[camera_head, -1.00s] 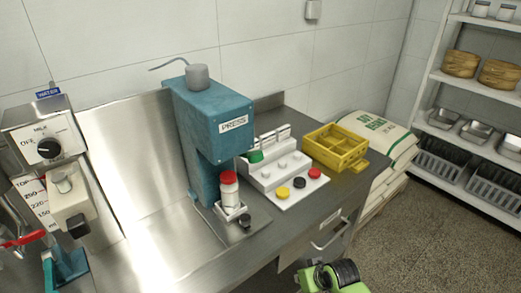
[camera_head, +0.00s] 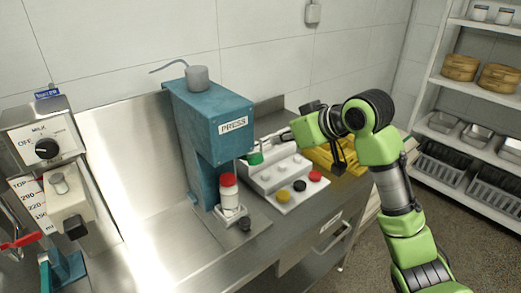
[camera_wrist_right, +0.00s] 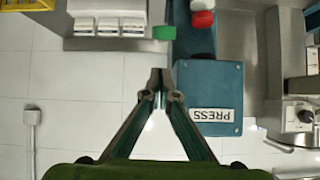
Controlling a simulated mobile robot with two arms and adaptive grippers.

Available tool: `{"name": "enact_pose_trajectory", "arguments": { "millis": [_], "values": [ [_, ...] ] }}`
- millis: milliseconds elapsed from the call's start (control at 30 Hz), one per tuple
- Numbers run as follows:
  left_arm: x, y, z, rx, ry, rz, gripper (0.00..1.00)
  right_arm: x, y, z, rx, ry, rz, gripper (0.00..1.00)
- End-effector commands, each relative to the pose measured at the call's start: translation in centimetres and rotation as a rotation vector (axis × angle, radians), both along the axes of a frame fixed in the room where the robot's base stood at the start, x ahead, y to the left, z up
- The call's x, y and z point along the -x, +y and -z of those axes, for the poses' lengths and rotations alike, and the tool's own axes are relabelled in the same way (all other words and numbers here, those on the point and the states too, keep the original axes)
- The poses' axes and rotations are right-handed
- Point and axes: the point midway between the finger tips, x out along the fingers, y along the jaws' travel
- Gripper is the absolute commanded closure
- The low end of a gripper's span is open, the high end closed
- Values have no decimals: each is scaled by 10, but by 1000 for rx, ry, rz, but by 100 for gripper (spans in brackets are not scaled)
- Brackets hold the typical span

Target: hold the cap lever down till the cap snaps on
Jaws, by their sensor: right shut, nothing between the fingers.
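The teal press (camera_head: 222,124) stands on the steel counter. A green grip (camera_head: 255,158), which looks like the cap lever's handle, sticks out at its right side; it also shows in the wrist view (camera_wrist_right: 164,32). A white bottle (camera_head: 229,197) with a red cap (camera_head: 228,180) stands upright under the press head. I cannot tell whether the cap is seated. My right gripper (camera_head: 266,142) is shut and empty, just above and behind the green grip. In the wrist view its fingertips (camera_wrist_right: 161,74) are apart from the grip. My left gripper is out of view.
A white stepped rack (camera_head: 290,177) with yellow, black and red caps lies right of the press. A yellow crate (camera_head: 322,158) is partly hidden behind my right arm. Steel counter (camera_head: 170,245) is bare in front.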

Motion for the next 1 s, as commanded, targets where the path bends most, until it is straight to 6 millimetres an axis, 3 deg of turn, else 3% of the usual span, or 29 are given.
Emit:
{"name": "enact_pose_trajectory", "arguments": {
  "millis": [67, 200, 567, 767, 1000],
  "values": [
    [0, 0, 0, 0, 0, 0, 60, -1, 1, -16, 1, -17, -9, 100],
    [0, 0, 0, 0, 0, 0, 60, -1, 2, -26, 2, -26, -18, 100],
    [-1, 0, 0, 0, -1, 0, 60, -1, 3, -26, 1, -26, -19, 100],
    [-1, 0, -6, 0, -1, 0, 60, -14, 12, -15, -1, -22, -20, 100],
    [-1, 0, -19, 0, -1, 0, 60, -48, 36, 13, 0, -19, -19, 100]
  ]
}}
